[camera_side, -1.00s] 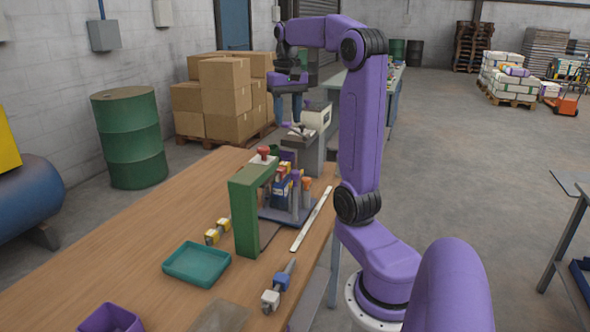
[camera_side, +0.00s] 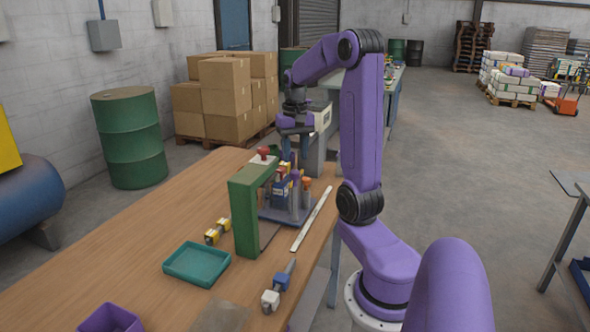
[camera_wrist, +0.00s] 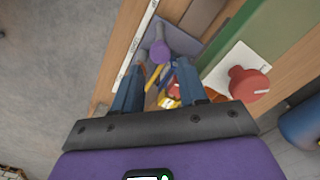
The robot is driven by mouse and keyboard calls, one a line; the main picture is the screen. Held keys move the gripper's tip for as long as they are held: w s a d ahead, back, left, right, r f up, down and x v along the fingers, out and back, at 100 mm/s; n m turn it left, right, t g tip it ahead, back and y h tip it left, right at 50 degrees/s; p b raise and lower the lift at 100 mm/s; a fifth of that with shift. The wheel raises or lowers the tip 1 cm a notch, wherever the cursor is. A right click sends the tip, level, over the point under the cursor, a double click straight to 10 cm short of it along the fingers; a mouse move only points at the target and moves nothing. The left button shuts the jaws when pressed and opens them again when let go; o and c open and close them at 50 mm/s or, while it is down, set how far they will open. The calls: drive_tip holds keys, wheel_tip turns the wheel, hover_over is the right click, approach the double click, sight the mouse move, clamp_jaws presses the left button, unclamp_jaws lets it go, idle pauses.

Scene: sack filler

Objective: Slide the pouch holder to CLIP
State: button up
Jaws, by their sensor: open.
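My gripper (camera_side: 296,148) is open and points down, just above the small fixture at the far part of the wooden bench. In the wrist view its two blue-grey fingers (camera_wrist: 160,68) are spread, with a purple-topped post (camera_wrist: 158,50) showing between and beyond their tips. The same post (camera_side: 295,178) stands upright on a grey-blue base plate (camera_side: 270,215) in the side view. A blue pouch-like item (camera_side: 280,192) with red and yellow parts stands beside it, partly hidden. I cannot tell which part is the pouch holder, and no CLIP label is legible.
A white strip (camera_side: 312,218) lies to the right. A teal tray (camera_side: 197,264) sits nearer on the bench.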

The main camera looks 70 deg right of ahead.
sight(295, 171)
drive_tip(key=shift+f, duration=2.8)
clamp_jaws()
drive_tip(key=shift+a, duration=0.1)
